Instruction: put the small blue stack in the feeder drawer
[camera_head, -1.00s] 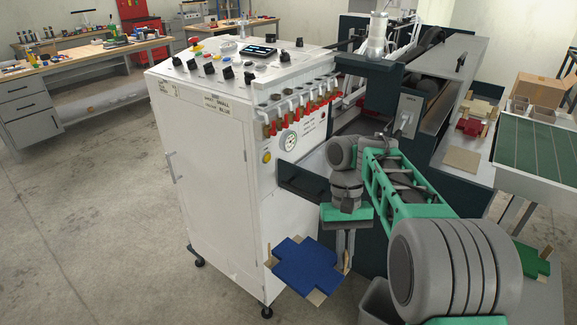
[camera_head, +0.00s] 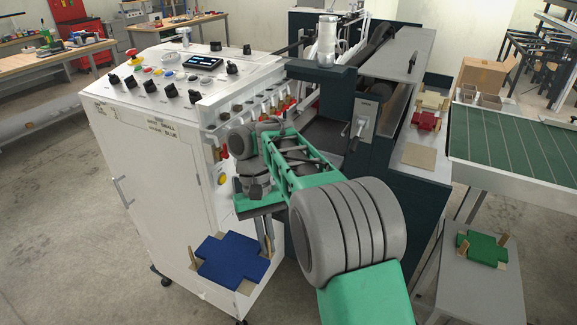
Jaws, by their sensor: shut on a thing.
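The small blue stack (camera_head: 232,262) is a cross-shaped blue pile with tan corner pieces and upright tan pegs at its sides.
The white machine cabinet (camera_head: 150,190) with its knobs stands close behind the stack. A green cross-shaped stack (camera_head: 483,249) lies on a grey bench (camera_head: 475,295) at the right. A green-topped table (camera_head: 510,140) stands behind it. Floor at the left is clear.

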